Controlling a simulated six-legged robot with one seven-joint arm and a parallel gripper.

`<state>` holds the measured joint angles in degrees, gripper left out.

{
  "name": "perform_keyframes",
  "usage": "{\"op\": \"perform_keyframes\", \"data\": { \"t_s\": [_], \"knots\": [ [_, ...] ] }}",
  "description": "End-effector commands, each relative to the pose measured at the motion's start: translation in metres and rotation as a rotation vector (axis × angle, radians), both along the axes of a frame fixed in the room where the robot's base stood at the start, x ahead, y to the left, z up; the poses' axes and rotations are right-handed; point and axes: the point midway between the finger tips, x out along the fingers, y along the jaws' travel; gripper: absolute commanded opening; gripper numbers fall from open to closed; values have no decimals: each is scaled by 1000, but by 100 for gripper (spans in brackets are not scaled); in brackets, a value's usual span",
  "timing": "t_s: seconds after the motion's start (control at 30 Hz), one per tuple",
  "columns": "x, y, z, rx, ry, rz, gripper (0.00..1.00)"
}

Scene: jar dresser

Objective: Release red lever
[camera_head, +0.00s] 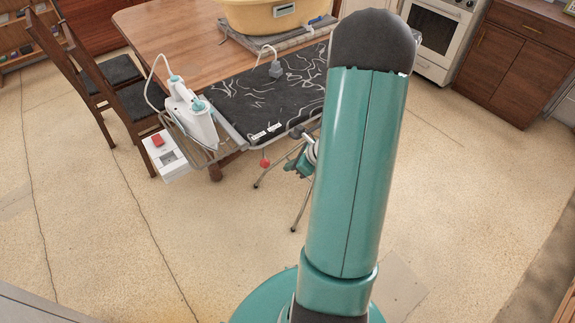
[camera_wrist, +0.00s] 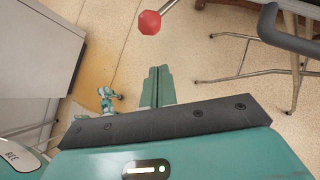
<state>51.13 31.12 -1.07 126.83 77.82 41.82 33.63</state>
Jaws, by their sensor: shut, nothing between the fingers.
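The red lever ends in a red knob (camera_head: 265,162) below the near edge of the ironing board (camera_head: 262,95) in the head view. In the wrist view the octagonal red knob (camera_wrist: 150,22) sits on a thin metal rod at the top, beyond my fingertips and apart from them. My gripper (camera_wrist: 158,72) has its two teal fingers shut together with nothing between them. In the head view my gripper (camera_head: 303,165) shows only partly, to the right of the knob, behind my arm.
A white iron (camera_head: 192,118) stands at the board's left end, above a white box with a red switch (camera_head: 158,141). Thin metal legs (camera_wrist: 240,58) stand near my gripper. A wooden table (camera_head: 165,35) and chairs (camera_head: 130,100) are behind. The floor in front is open.

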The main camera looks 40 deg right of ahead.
Motion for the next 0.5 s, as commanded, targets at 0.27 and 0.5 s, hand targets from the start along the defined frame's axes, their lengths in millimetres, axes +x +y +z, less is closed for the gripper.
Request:
{"op": "perform_keyframes", "data": {
  "t_s": [0.27,0.5],
  "knots": [
    [-32,-14,45,-5,-2,-2,0],
    [-53,-20,70,-3,-1,-1,0]
  ]
}}
